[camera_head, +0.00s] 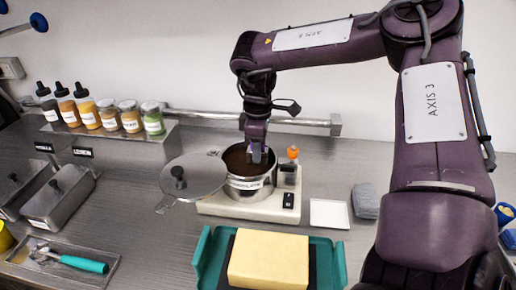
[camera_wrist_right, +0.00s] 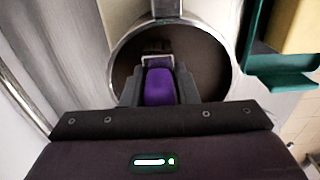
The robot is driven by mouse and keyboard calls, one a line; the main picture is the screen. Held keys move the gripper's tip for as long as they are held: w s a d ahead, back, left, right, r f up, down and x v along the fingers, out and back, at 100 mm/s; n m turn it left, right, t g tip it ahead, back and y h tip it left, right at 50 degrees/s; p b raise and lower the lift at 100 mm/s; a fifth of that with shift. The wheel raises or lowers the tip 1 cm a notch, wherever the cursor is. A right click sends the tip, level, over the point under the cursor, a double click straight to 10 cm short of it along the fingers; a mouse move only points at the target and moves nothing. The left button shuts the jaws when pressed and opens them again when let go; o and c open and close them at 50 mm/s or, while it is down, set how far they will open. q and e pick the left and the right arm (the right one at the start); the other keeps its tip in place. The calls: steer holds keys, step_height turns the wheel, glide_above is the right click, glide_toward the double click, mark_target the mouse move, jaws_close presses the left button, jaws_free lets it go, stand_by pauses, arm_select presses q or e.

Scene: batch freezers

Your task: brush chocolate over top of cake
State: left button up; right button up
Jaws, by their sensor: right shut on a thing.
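The cake (camera_head: 268,258) is a plain yellow block on a dark board in a teal tray (camera_head: 204,252) at the bottom centre. Its top shows bare yellow. The chocolate (camera_head: 235,161) is a dark brown surface in a steel pot (camera_head: 243,187) on a white warmer. My right gripper (camera_head: 257,155) points down over the pot. In the right wrist view, it is shut on a brush (camera_wrist_right: 158,84) with a purple handle. The brush's lower end is over or in the chocolate; its bristles are hard to see. My left gripper is out of view.
A lid (camera_head: 196,177) sits left of the pot. Bottles and jars (camera_head: 108,117) stand on a shelf behind. A tray (camera_head: 66,265) with a teal-handled tool is front left. A white square dish (camera_head: 329,213) and a grey cloth (camera_head: 366,201) lie to the right.

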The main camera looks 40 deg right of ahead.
steer(key=shift+s+f, duration=0.1)
stand_by(0.3)
steer(key=shift+r+p, duration=2.1)
steer(key=shift+r, duration=1.45)
steer(key=shift+f, duration=0.1)
step_height(320, 180, down, 7)
steer(key=b, duration=0.4)
